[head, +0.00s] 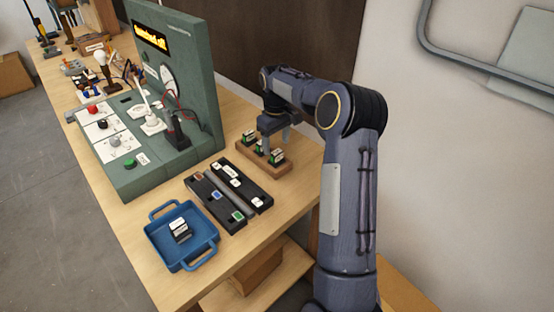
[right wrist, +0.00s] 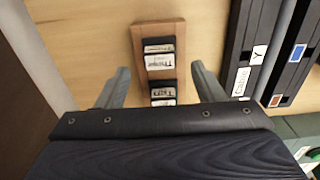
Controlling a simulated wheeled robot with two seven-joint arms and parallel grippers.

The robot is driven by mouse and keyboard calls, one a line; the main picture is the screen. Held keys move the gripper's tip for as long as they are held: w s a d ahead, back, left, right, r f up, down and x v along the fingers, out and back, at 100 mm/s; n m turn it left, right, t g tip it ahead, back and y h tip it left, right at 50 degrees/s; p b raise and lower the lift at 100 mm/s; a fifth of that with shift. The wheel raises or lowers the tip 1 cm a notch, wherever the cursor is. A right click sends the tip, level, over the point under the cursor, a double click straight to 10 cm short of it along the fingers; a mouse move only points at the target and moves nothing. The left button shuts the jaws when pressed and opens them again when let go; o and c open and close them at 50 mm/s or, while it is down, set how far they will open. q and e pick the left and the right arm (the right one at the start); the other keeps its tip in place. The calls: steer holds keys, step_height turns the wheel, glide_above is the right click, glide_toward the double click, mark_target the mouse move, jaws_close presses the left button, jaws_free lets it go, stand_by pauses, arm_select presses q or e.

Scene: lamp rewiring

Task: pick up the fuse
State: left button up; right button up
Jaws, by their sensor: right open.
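A small wooden rack (head: 254,166) stands near the far right edge of the bench and holds several small dark pieces with white labels, which look like fuses (head: 277,157). In the right wrist view the rack (right wrist: 140,40) shows from above, with labelled fuses (right wrist: 159,52) in a row. The label text is too blurred to read surely. My right gripper (head: 276,141) is open and empty above the rack. In the right wrist view its fingers (right wrist: 160,78) stand apart on either side of the fuse row. My left gripper is not in view.
Two black strips (head: 216,201) with coloured and white tabs lie beside the rack. A blue tray (head: 160,238) holds a black-and-white piece (head: 179,230). A green test panel (head: 196,75) with a gauge rises behind. A wall borders the right.

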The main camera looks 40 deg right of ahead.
mark_target(277, 152)
steer(key=shift+f, duration=1.85)
steer(key=c, duration=1.1)
steer(key=shift+r, duration=0.1)
